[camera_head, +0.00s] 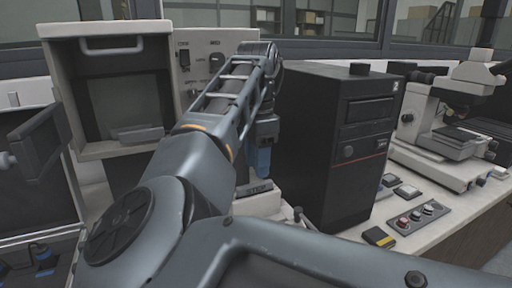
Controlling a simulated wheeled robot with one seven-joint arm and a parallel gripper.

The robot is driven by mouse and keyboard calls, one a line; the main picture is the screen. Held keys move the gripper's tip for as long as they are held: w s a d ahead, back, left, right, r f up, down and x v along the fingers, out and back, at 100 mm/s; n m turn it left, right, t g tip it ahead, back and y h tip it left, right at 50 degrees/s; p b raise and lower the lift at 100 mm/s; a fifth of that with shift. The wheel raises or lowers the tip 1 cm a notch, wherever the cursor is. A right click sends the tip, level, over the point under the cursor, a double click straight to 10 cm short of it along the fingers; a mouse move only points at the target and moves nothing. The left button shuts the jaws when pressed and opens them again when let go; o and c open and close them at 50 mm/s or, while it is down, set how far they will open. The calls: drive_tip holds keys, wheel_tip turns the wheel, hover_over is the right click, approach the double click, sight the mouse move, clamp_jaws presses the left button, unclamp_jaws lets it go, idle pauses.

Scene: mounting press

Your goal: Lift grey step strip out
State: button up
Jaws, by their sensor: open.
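My gripper (260,160) hangs there, pointing down, to the right of the chamber and apart from the grey block. Its bluish end is small and partly behind my arm. It is open, and I see nothing held in it.
A white control panel (184,58) stands behind my arm. A tall black computer case (340,130) stands close to the right of my gripper. A microscope (440,130) and a small button box (418,216) are farther right. A dark screen-like panel (42,140) juts out at left.

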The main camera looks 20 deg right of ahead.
sight(257, 184)
drive_tip(key=shift+f, duration=2.45)
drive_tip(key=shift+c, duration=0.4)
clamp_jaws()
drive_tip(key=shift+r, duration=0.1)
